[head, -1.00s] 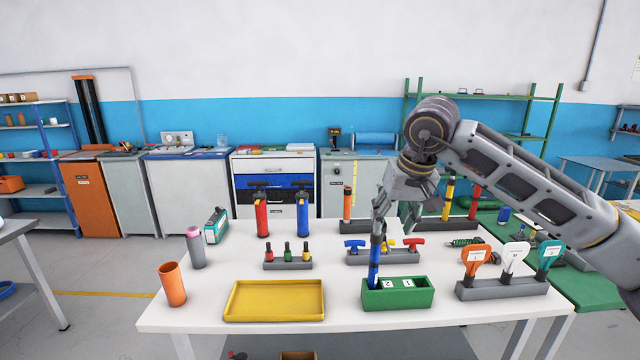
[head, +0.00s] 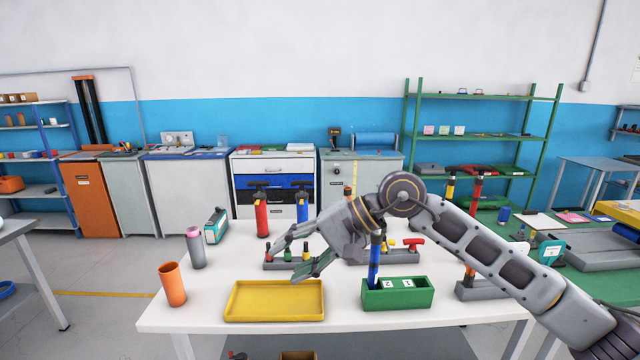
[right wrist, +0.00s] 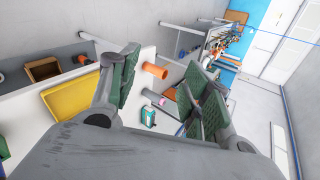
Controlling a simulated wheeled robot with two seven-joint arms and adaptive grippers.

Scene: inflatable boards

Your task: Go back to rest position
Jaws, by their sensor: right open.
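My right gripper (head: 290,255) is open and empty in the head view. It hangs over the white table (head: 190,312), above the back edge of the yellow tray (head: 275,301) and in front of the small grey rack of valves. In the right wrist view its two green-padded fingers (right wrist: 160,90) stand wide apart with nothing between them held. My left gripper is not in view.
An orange cup (head: 172,285), a grey-pink bottle (head: 195,248) and a teal box (head: 215,226) stand at the table's left. A red pump (head: 261,214) stands behind the gripper. My forearm hides part of the right-hand racks.

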